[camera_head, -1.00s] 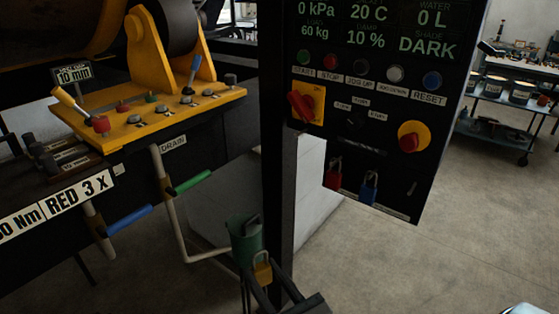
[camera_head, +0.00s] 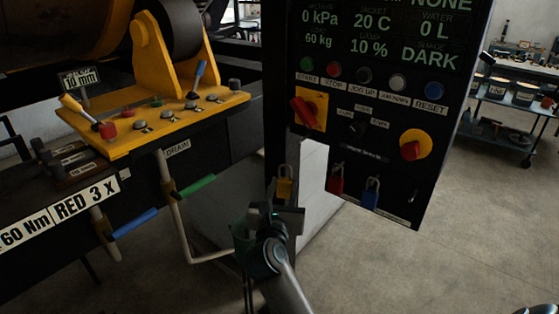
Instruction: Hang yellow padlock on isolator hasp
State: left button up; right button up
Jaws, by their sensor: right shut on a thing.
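The yellow padlock (camera_head: 285,188) is upright, shackle up, in front of the dark post left of the control panel. My right gripper (camera_head: 288,209) is shut on its lower body, with the arm coming up from the bottom. A red rotary switch on a yellow plate (camera_head: 308,109), which looks like the isolator, is on the panel above and to the right of the padlock. I cannot make out a hasp on it. The padlock appears clear of the panel. My left gripper is not in view.
A red padlock (camera_head: 335,180) and a blue padlock (camera_head: 371,193) hang at the panel's lower edge, with a bare hook (camera_head: 413,191) to their right. The control panel (camera_head: 450,110) has buttons and another red knob (camera_head: 411,150).

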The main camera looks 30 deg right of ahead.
jog(key=w+d, duration=0.1)
jog(key=w, duration=0.1)
jog(key=w+r+m+g+h, duration=0.1)
jog(key=w+d+r+m+g+h+p, duration=0.1)
jog(key=w, duration=0.1)
jog(key=shift+w+d+r, duration=0.15)
jog(key=shift+w+d, duration=0.15)
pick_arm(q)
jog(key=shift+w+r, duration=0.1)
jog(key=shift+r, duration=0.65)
pick_arm(e)
jog(key=shift+w+r+m+g+h, duration=0.2)
jog(key=shift+w+m+g+h, duration=0.25)
jog(key=shift+w+g, duration=0.2)
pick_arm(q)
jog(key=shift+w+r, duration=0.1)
pick_arm(e)
jog(key=shift+d, duration=0.25)
